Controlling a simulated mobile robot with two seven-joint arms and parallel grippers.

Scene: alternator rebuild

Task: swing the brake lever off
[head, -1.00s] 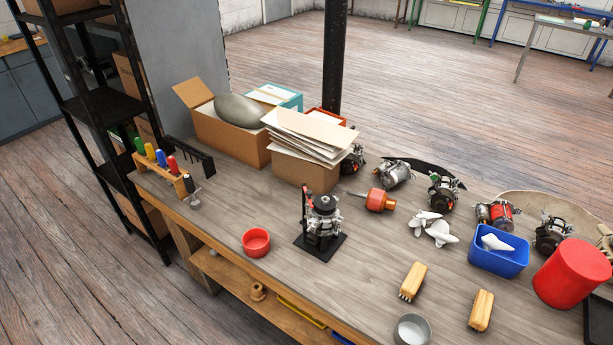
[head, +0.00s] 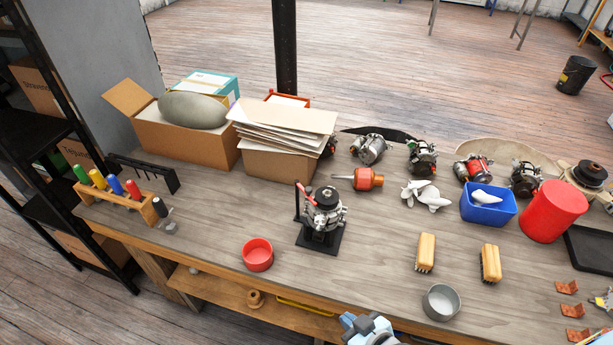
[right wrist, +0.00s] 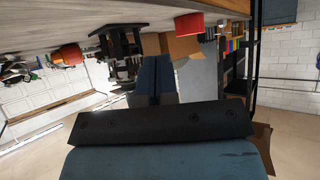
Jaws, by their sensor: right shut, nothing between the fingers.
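The alternator (head: 325,210) stands upright on a black fixture (head: 320,240) near the middle of the bench. A red lever (head: 307,194) reaches over its top from a thin black post at its left; whether it touches the alternator is too small to tell. My right gripper (head: 368,324) shows at the bottom edge of the head view, in front of the bench and well short of the fixture. In the right wrist view, which is upside down, its dark fingers (right wrist: 154,78) are together and empty. The fixture (right wrist: 120,45) appears left of them, farther off. My left gripper is not in view.
A red cup (head: 257,254) stands left of the fixture and an orange-handled tool (head: 362,179) lies behind it. Brushes (head: 426,253), a grey bowl (head: 440,302) and a blue bin (head: 489,207) are to the right. Open cardboard boxes (head: 190,148) stand behind. Bench around the fixture's front is clear.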

